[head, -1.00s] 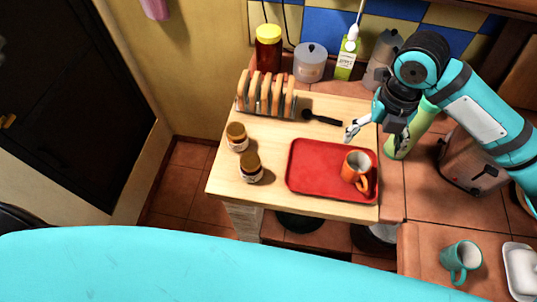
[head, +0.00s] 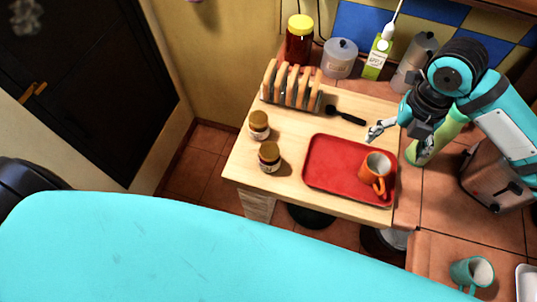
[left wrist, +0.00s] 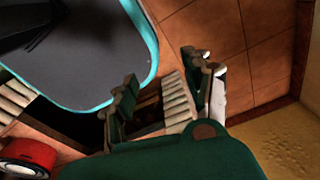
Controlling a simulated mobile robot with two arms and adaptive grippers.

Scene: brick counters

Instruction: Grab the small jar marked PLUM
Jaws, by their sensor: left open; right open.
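Two small jars with brown lids stand upright on the wooden counter top, left of the red tray. The back jar (head: 259,125) is near the toast rack and the front jar (head: 269,157) is closer to the tray. Their labels are too small to read, so I cannot tell which is marked PLUM. My right gripper (head: 397,141) is open and empty above the tray's back right corner, well right of both jars. My left gripper (left wrist: 162,82) shows only in the left wrist view, open and empty, with floor tiles beyond it and no jar in sight.
The red tray (head: 325,172) holds an orange mug (head: 375,172). A toast rack (head: 291,88) and a dark utensil (head: 346,115) lie behind. A green bottle (head: 447,135) and toaster (head: 494,178) stand right. Bare wood surrounds the jars.

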